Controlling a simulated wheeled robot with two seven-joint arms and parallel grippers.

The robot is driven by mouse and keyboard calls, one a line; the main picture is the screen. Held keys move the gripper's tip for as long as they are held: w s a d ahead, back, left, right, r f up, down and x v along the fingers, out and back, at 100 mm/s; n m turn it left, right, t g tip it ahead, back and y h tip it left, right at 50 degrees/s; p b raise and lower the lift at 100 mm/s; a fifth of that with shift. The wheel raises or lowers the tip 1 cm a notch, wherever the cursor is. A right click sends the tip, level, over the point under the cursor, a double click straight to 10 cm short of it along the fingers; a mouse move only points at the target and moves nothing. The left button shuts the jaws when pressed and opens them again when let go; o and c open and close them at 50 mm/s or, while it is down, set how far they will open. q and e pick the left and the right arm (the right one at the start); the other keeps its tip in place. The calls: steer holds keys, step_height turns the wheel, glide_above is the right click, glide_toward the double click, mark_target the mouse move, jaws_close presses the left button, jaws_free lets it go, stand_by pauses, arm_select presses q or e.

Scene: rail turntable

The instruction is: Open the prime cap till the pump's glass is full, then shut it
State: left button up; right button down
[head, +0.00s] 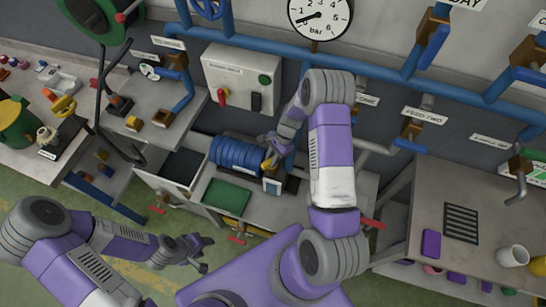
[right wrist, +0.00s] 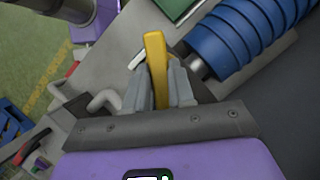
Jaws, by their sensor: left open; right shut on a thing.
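The blue ribbed pump body (head: 236,154) stands on the middle bench below the grey control box. It also shows at the upper right of the right wrist view (right wrist: 240,35). My right gripper (head: 270,150) reaches down at the pump's right end. In the right wrist view its fingers (right wrist: 160,88) are shut on a yellow handle (right wrist: 155,55), which looks like the prime cap's lever. A small pale block with a yellowish face (head: 272,186) sits just below, perhaps the glass; its level cannot be read. My left gripper (head: 190,250) is open and empty over the floor at the lower left.
A green pad (head: 227,197) lies on the bench left of the gripper, beside an open drawer (head: 182,166). A pressure gauge (head: 319,17) and blue pipes (head: 390,78) run along the wall. Red-handled valves (head: 236,239) stick out at the bench's front. A grey table (head: 425,210) stands at right.

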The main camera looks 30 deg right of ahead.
steer(key=n+b, duration=0.1)
steer(key=n+g+b, duration=0.1)
steer(key=n, duration=0.1)
steer(key=shift+w+f, duration=0.15)
steer(key=shift+f, duration=0.1)
steer(key=shift+r+n+g+h+b, duration=0.15)
steer(key=shift+n+g+h+b, duration=0.2)
steer(key=shift+n, duration=0.65)
steer(key=c, duration=1)
jaws_free()
steer(key=shift+o, duration=0.2)
steer(key=shift+r, duration=0.1)
steer(key=v, duration=0.7)
steer(key=shift+r, duration=0.2)
steer(key=shift+d, duration=0.1)
